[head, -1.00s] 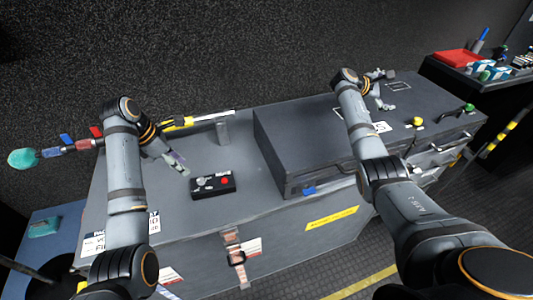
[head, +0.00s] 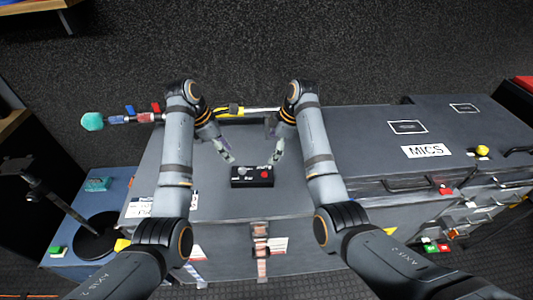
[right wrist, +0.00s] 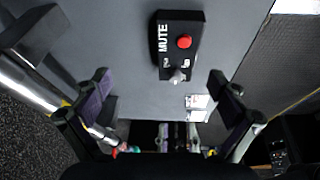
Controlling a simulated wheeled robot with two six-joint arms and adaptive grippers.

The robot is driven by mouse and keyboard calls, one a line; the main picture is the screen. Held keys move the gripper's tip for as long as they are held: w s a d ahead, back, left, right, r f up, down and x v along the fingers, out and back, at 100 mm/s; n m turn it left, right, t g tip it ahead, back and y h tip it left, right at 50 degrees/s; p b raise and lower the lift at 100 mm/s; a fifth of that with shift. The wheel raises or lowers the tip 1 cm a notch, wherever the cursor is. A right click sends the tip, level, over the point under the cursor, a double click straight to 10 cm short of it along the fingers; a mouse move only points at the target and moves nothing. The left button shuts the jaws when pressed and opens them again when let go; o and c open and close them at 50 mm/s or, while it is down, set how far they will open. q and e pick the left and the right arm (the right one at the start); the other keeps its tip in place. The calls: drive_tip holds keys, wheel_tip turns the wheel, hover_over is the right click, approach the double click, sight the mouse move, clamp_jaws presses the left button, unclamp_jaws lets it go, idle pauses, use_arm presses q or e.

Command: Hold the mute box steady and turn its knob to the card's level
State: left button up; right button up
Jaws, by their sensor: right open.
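The black mute box (head: 252,182) lies on the grey case top. It has a red button (head: 264,174) at its right end and a pale knob (head: 241,171) toward its left end. In the right wrist view the box (right wrist: 166,50), its MUTE lettering and the knob (right wrist: 178,76) show clearly. My left gripper (head: 226,155) is close behind the box's left end; its jaw opening is unclear. My right gripper (head: 277,148) is behind the box's right end. Its fingers are spread and empty (right wrist: 160,90), apart from the box. I cannot pick out the level card.
A raised case marked MICS (head: 425,151) stands right of my right arm. A silver and yellow bar (head: 245,110) runs behind the box. The case top in front of the box is clear.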

sight(254, 173)
drive_tip(key=shift+s+a+f+g+y, duration=0.2)
drive_tip(key=shift+s+a+y, duration=0.05)
drive_tip(key=shift+s+a, duration=0.35)
drive_tip(key=shift+s+a+f+g+y, duration=0.2)
drive_tip(key=shift+s+a+y, duration=0.05)
drive_tip(key=shift+s+a, duration=0.3)
drive_tip(key=x, duration=1)
drive_tip(key=shift+f, duration=0.3)
